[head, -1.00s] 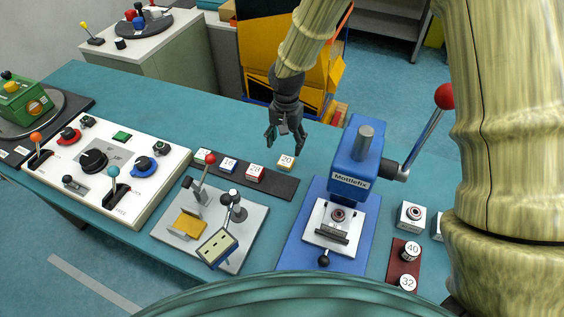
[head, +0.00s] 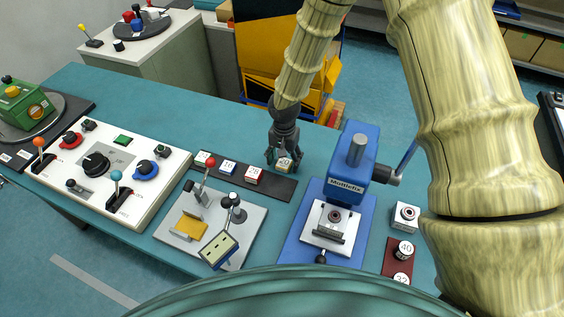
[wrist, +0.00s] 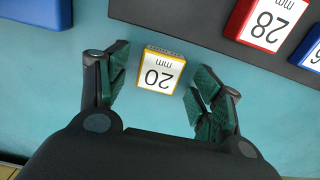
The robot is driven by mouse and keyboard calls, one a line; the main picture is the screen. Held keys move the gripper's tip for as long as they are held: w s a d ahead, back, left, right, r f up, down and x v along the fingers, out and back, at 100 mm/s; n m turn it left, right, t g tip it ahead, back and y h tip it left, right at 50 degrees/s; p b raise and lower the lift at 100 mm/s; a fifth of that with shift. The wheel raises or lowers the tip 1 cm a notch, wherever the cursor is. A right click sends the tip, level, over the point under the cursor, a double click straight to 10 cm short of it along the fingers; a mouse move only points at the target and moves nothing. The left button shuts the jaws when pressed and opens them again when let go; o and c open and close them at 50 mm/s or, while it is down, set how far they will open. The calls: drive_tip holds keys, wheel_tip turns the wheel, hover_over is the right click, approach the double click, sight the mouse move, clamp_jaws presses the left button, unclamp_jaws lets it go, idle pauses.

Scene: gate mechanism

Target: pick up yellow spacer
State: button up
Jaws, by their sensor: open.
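The yellow spacer (wrist: 161,70) is a small block with a yellow edge and a white top marked "20 mm". In the wrist view it lies between the open fingers of my gripper (wrist: 158,84), with a gap on both sides.
The red 28 spacer (head: 254,175) and blue 16 spacer (head: 228,167) stand to the left on the dark strip (head: 279,188). The blue Mottlefix press (head: 351,165) stands close on the right. A grey plate with a lever fixture (head: 245,245) is in front.

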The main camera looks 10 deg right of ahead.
drive_tip(key=shift+f, duration=0.3)
drive_tip(key=c, duration=1.2)
drive_tip(key=shift+c, duration=0.2)
drive_tip(key=shift+r, duration=0.15)
